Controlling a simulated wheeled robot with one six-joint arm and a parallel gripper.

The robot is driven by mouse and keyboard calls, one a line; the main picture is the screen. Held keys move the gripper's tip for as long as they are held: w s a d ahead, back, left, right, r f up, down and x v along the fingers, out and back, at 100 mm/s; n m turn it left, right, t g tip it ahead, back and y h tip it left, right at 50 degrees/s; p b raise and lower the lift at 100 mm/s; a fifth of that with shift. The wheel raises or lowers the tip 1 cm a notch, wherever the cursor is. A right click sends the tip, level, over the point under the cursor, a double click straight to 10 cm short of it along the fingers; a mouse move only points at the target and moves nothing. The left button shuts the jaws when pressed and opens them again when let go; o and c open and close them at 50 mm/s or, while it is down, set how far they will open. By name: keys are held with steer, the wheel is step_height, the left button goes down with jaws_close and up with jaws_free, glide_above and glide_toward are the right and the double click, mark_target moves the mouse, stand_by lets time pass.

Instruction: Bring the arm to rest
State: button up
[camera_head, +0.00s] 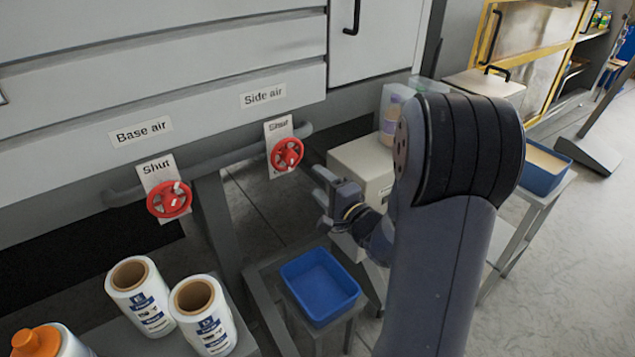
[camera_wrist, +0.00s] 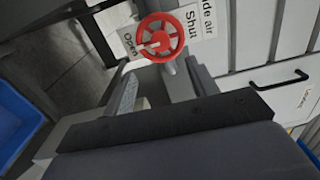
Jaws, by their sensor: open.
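My gripper (camera_head: 326,200) is in front of the case packer, below and to the right of the red side air valve wheel (camera_head: 287,154). It is open, with nothing seen between its fingers, and apart from the wheel. My arm reaches up from the lower right and bends at a dark elbow, hiding part of the scene behind it. In the wrist view the side air wheel (camera_wrist: 160,37) shows at the top, with its Shut and Open plate beside it. The red base air wheel (camera_head: 169,199) is farther left, under its Base air label.
A grey pipe (camera_head: 235,163) runs between the wheels. A blue tray (camera_head: 319,285) stands on a low stand below my gripper. White rolls (camera_head: 205,318) stand at lower left. A pale box (camera_head: 362,165) is close behind my gripper. Another blue bin (camera_head: 543,170) stands right of my arm.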

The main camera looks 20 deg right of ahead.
mark_target(292, 159)
steer(key=shift+w, duration=0.1)
steer(key=p+x, duration=0.2)
steer(key=x, duration=0.8)
steer(key=shift+w+a, duration=0.15)
steer(key=shift+w, duration=0.2)
steer(key=shift+s, duration=0.1)
